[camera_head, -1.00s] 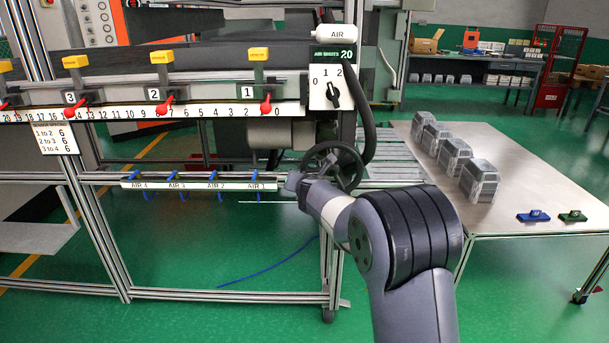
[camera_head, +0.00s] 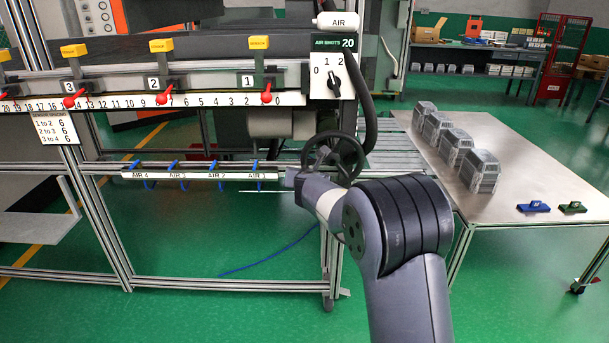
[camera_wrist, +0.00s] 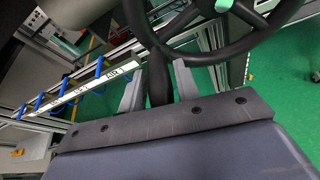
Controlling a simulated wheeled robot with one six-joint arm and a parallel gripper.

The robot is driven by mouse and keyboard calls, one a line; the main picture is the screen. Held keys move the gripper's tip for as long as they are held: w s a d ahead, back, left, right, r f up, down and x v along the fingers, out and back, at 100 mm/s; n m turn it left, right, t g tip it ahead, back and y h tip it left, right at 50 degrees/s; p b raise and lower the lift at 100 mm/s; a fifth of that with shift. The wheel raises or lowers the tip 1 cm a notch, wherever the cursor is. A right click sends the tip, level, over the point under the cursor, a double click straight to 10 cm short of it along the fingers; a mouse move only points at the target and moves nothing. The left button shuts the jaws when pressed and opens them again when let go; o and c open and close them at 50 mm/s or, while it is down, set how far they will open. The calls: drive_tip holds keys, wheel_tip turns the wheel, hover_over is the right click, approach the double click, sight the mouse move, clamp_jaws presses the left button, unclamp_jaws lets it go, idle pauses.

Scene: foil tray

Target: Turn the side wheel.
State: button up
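The side wheel (camera_head: 333,134) is a black spoked handwheel at the right end of the machine frame, under the air panel. Its dark rim also crosses the top of the wrist view (camera_wrist: 215,57). My gripper is at the wheel's lower left in the head view (camera_head: 289,179), mostly hidden by my arm. In the wrist view its two grey fingers (camera_wrist: 159,88) stand on either side of a dark upright piece that looks like part of the wheel. The gaps are very narrow, and I cannot tell whether the fingers press on it.
A labelled rail (camera_head: 200,176) with blue air hoses runs just left of the wheel. A black hose (camera_head: 367,100) hangs close above it. Green floor (camera_head: 210,235) is open below the rail.

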drive_tip(key=shift+o, duration=1.2)
drive_tip(key=shift+r, duration=0.1)
drive_tip(key=shift+s, duration=0.1)
drive_tip(key=a+b+v, duration=0.1)
drive_tip(key=v, duration=0.9)
drive_tip(key=shift+s+d, duration=0.3)
drive_tip(key=shift+d, duration=0.25)
drive_tip(key=shift+r, duration=0.15)
drive_tip(key=p+x, duration=0.1)
drive_tip(key=x, duration=1)
drive_tip(key=shift+r, duration=0.1)
drive_tip(key=shift+s, duration=0.1)
